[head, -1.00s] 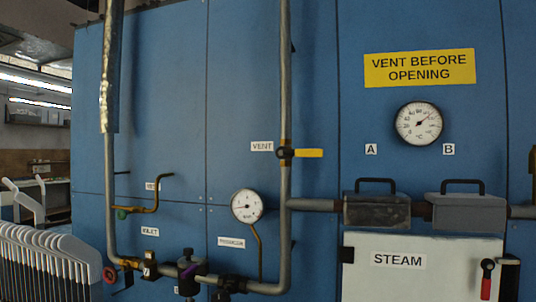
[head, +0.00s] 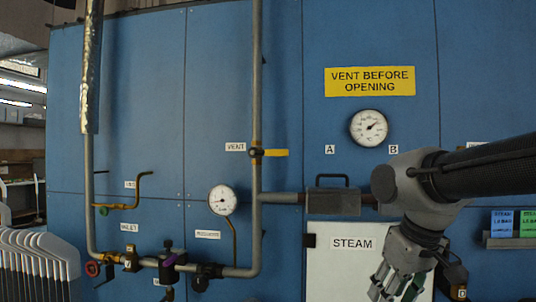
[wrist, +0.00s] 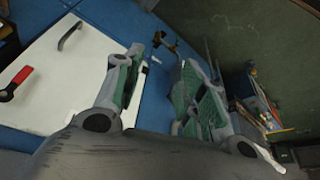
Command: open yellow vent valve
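The yellow vent valve handle (head: 275,153) sits on the vertical grey pipe beside the VENT label (head: 235,147) in the head view. The handle points sideways to the right, across the pipe. My gripper (head: 384,292) is at the lower right, in front of the white STEAM door (head: 330,262), well below and right of the valve. In the wrist view my gripper (wrist: 158,85) has its two green-padded fingers spread apart with nothing between them. The wrist view does not show the yellow handle.
A yellow sign (head: 370,81) reads VENT BEFORE OPENING. A dial (head: 369,128) is below it and a pressure gauge (head: 223,200) is left of the pipe. A grey box (head: 333,202) sits on the horizontal pipe. A red-handled lever (wrist: 16,83) is on the door. White rack (head: 40,262) stands lower left.

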